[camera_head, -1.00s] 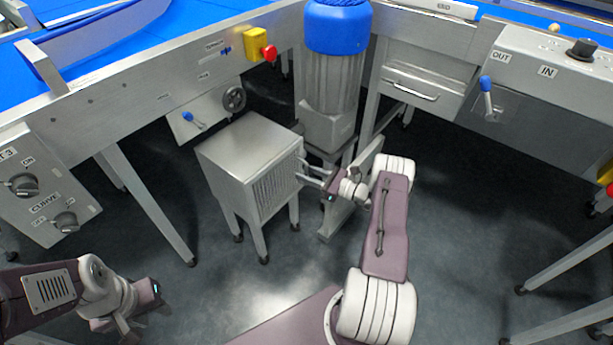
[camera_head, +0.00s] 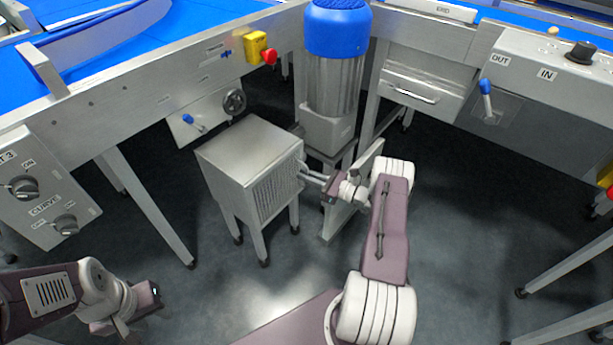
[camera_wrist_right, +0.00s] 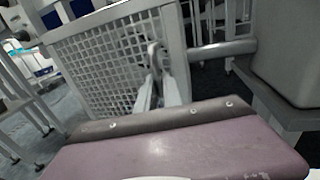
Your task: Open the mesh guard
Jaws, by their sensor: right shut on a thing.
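The mesh guard (camera_head: 277,188) is a grey perforated panel on the right-hand face of a metal box cabinet (camera_head: 248,148). In the right wrist view the mesh guard (camera_wrist_right: 95,65) fills the upper left, set in a plain frame. A rounded handle (camera_wrist_right: 153,52) stands out near its right edge. My right gripper (camera_head: 306,173) reaches the guard from the right. In the wrist view its fingers (camera_wrist_right: 160,90) are shut on the handle. I cannot tell whether the guard stands slightly ajar. My left gripper (camera_head: 148,298) is at the lower left, away from the cabinet; its jaws are unclear.
A blue-topped motor (camera_head: 336,75) stands behind the cabinet. A flat metal plate (camera_head: 350,195) is beside my right wrist. Control panels (camera_head: 45,190) and conveyor frames with legs (camera_head: 150,210) surround the area. The dark floor (camera_head: 215,290) in front of the cabinet is clear.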

